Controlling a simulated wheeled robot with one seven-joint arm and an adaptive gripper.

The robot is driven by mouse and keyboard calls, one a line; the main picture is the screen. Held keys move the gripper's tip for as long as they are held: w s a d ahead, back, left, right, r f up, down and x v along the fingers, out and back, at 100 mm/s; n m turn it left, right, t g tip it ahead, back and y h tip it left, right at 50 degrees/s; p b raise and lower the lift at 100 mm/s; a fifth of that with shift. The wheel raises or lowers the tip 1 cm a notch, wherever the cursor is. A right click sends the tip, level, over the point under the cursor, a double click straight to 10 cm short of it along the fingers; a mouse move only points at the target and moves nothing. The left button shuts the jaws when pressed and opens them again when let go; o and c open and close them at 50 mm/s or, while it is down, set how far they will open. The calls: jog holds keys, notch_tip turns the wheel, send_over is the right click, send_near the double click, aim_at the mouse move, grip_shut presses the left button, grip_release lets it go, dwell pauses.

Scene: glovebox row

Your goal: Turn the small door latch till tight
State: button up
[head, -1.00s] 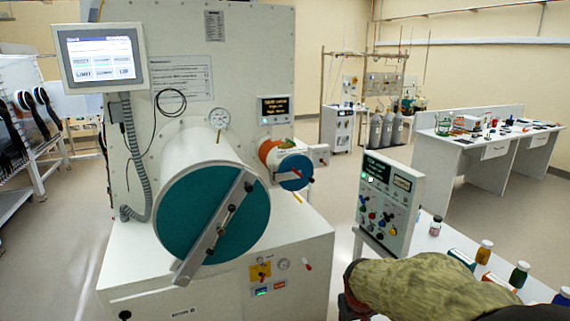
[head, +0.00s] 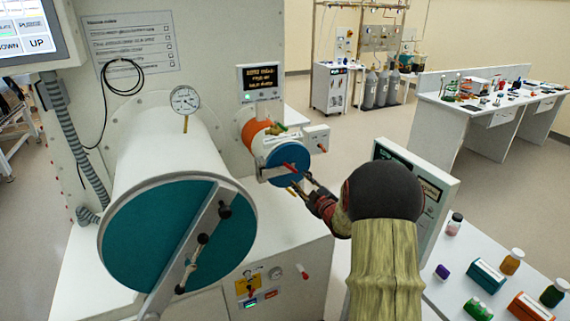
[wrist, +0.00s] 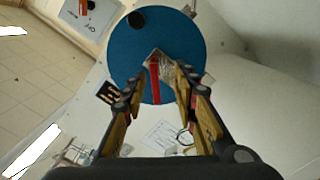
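The small door (head: 287,172) is a round blue disc on the end of the small white antechamber, right of the large one. Its red latch (head: 291,167) lies across the disc's face. In the wrist view the blue small door (wrist: 190,30) fills the upper middle, and the red latch (wrist: 155,82) stands roughly upright between my fingers. My gripper (head: 303,185) is at the door's right front; in the wrist view my gripper (wrist: 158,80) is open, one finger on each side of the latch. I cannot tell if either finger touches it.
The large teal door (head: 178,245) with its metal bar (head: 200,245) stands close on the left. A small white box (head: 316,138) sits right of the small door. A control panel (head: 440,190) and a bench with bottles and small boxes (head: 480,250) are at the right.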

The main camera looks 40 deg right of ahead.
aim_at(292, 169)
jog(key=shift+n+t, duration=0.4)
jog(key=shift+t, duration=0.1)
jog(key=shift+w+d+r, duration=0.1)
jog(key=shift+w+r, duration=0.3)
jog(key=shift+w, duration=0.85)
jog(key=shift+w+d+r, duration=0.15)
jog(key=shift+w+r, duration=0.2)
jog(key=shift+w, duration=0.9)
jog(key=shift+w+d+r, duration=0.1)
jog(key=shift+w+r, duration=0.3)
jog(key=shift+w, duration=0.85)
jog(key=shift+c, duration=0.2)
grip_shut()
